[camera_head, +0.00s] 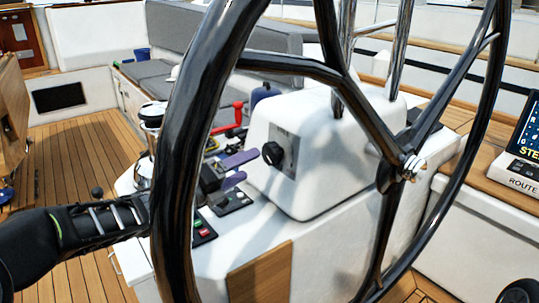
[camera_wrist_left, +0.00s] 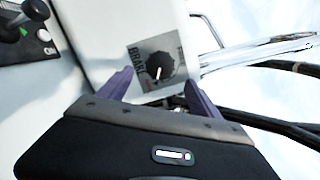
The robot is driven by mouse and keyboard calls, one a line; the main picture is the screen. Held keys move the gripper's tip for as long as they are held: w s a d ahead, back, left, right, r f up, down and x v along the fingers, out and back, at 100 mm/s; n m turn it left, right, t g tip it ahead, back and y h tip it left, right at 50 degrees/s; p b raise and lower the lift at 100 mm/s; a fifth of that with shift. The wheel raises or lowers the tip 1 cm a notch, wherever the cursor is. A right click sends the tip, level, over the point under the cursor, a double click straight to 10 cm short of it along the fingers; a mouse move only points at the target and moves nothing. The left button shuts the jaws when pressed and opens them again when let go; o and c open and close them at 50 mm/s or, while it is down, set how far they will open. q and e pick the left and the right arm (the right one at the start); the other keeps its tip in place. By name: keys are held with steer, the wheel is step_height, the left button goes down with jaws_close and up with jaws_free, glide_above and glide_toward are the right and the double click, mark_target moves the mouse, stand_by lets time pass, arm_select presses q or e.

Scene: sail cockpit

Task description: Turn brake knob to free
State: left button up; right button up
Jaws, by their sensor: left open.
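The brake knob (camera_head: 272,153) is a round black knob on a grey plate on the side of the white pedestal. In the left wrist view the knob (camera_wrist_left: 160,66) bears a white pointer line, which points roughly down in that picture. Lettering on the plate reads "BRAKE" along one side; the far lettering is too blurred to read. My left gripper (camera_head: 251,163) is open, its purple fingers just short of the knob. In the left wrist view the fingertips (camera_wrist_left: 158,77) sit on either side of it, with nothing gripped. My right gripper is not in view.
The large black steering wheel (camera_head: 182,150) stands in front of the pedestal (camera_head: 335,170), and its rim crosses my left arm. A switch panel (camera_head: 232,200) lies below the left gripper. A red lever (camera_head: 232,118) stands behind. A chart display (camera_head: 527,130) is at right.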

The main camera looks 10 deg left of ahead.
mark_target(267, 156)
arm_select(q)
steer(key=shift+x, duration=3.95)
steer(key=c, duration=1.4)
